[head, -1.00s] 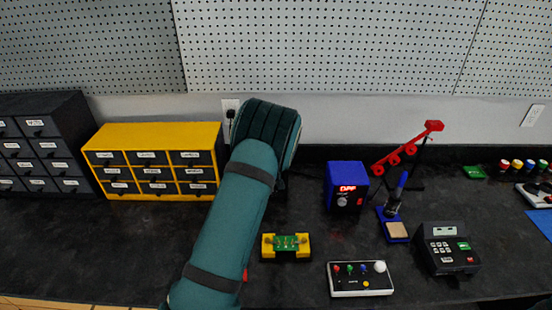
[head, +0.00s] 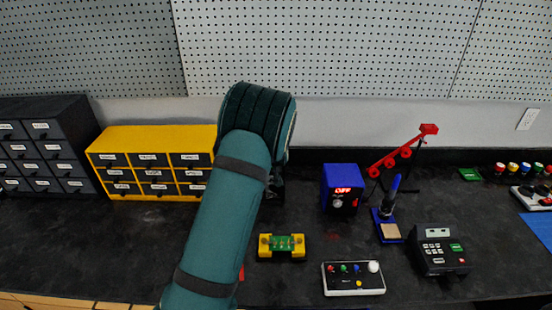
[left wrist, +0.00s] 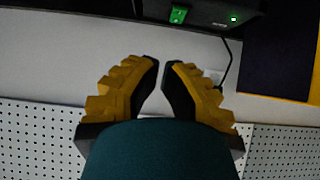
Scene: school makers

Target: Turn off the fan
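I take the black unit (left wrist: 205,10) at the top of the left wrist view to be the fan. Only part of it shows, with a green switch (left wrist: 179,14), a lit green light (left wrist: 233,19) and a cable running to the wall. In the head view my left arm covers the spot where it would stand. My left gripper (left wrist: 160,62) shows yellow fingers with dark pads, their tips almost together and nothing between them. It is apart from the switch, on the wall side of the unit. My right gripper is in neither view.
A yellow drawer cabinet (head: 153,134) stands left of my arm. To the right are a green board in a yellow holder (head: 282,244), a blue station reading OFF (head: 341,173), a white button box (head: 353,280) and a black keypad device (head: 438,250). Pegboard (head: 350,50) covers the wall.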

